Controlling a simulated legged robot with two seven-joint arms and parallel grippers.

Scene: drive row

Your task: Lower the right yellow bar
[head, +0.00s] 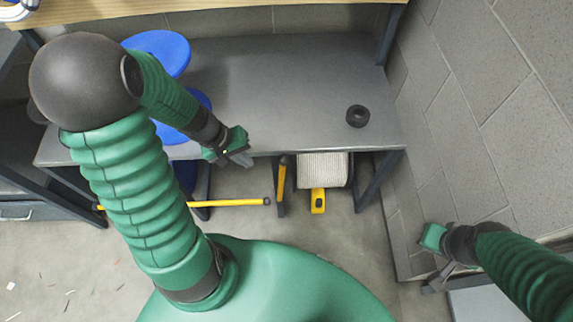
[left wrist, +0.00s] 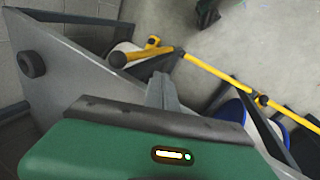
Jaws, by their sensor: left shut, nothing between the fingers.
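The right yellow bar (head: 282,174) stands steeply by the front edge of the grey shelf. In the left wrist view this bar (left wrist: 148,54) shows a dark round knob at its near end. The other yellow bar (head: 232,202) lies level, low to the left, and also shows in the left wrist view (left wrist: 222,76). My left gripper (head: 242,159) is shut and empty over the shelf's front edge, up and left of the right bar and apart from it. Its fingers also show in the left wrist view (left wrist: 162,92). My right gripper (head: 436,284) hangs low at the right; its fingers are unclear.
The grey shelf (head: 300,75) holds a black ring (head: 357,116) and stands against a block wall (head: 480,90). Blue round seats (head: 160,48) are behind my left arm. A pale ribbed object (head: 322,168) and a yellow piece (head: 318,201) are under the shelf. Floor in front is mostly clear.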

